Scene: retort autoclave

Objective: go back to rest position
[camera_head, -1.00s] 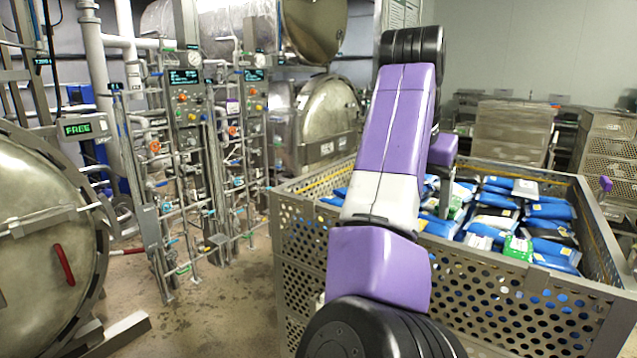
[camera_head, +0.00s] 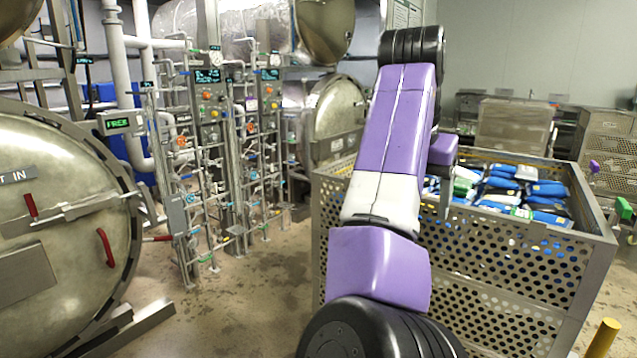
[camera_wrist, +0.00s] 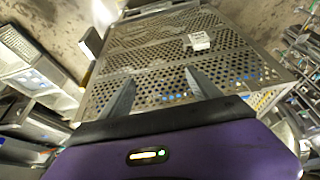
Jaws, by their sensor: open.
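My arm, purple and white with black joints, rises in the middle of the head view and looks folded upward. My gripper (camera_wrist: 160,92) shows only in the wrist view. Its two grey fingers are apart, with nothing between them. Beyond the fingers is the perforated side of a metal crate (camera_wrist: 150,40) with a small white label (camera_wrist: 199,40). I cannot tell the distance between the fingers and that crate.
A perforated crate (camera_head: 490,270) full of blue and white pouches (camera_head: 500,187) stands at the right, behind my arm. A round autoclave door (camera_head: 60,235) with red handles is at the left. Pipes and a panel (camera_head: 210,85) stand between. Floor (camera_head: 245,300) is clear there. A yellow post (camera_head: 602,338) is at lower right.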

